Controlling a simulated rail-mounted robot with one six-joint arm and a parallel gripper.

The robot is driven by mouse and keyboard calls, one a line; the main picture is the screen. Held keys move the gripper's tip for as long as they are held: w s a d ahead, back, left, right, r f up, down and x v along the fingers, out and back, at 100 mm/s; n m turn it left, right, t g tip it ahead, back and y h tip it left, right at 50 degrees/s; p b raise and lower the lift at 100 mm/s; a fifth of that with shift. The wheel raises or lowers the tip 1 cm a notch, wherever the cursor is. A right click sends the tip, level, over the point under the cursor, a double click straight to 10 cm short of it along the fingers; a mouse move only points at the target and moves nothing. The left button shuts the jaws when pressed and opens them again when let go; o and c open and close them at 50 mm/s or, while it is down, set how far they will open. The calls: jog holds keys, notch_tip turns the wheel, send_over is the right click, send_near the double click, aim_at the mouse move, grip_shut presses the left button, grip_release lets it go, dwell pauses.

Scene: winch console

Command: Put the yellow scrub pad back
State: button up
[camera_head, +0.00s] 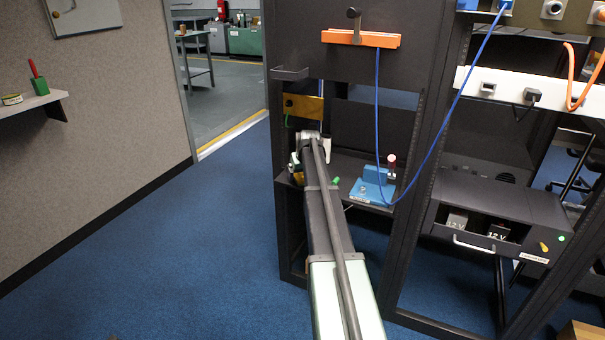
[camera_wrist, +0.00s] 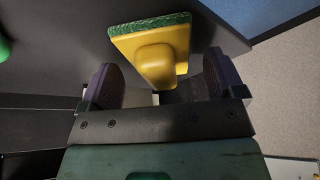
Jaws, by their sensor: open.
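The yellow scrub pad (camera_wrist: 156,55), with a green scouring layer along its far edge and a raised yellow grip, lies on a dark shelf surface in the wrist view. My gripper (camera_wrist: 161,66) is open, its two dark fingers on either side of the pad's grip. A gap shows on both sides, and I see no finger touching it. In the head view my arm reaches into the dark rack, where a small yellow patch (camera_head: 298,178), likely the pad, shows at the shelf's left. My arm hides most of that spot.
A green knob (camera_head: 335,181) and a blue device (camera_head: 372,190) with a cable stand right of my arm on the rack shelf (camera_head: 352,163). A wall shelf (camera_head: 30,104) at left holds a green block with a red handle and a small round item. Floor between is clear.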

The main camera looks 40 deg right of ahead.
jog(key=p+v, duration=1)
jog(key=v, duration=0.2)
jog(key=shift+p, duration=0.35)
jog(key=shift+a, duration=0.1)
jog(key=s+a+n+g+y, duration=0.1)
jog(key=s+a, duration=0.3)
jog(key=a, duration=1.3)
jog(key=s+a+n+g, duration=0.1)
jog(key=s+a, duration=0.9)
jog(key=a, duration=0.4)
jog(key=s+a+f+n+g, duration=0.1)
jog(key=s+a+g, duration=0.1)
jog(key=s+a, duration=0.9)
jog(key=a, duration=0.3)
jog(key=shift+s+n, duration=0.3)
jog(key=shift+n, duration=0.1)
jog(key=shift+f, duration=0.1)
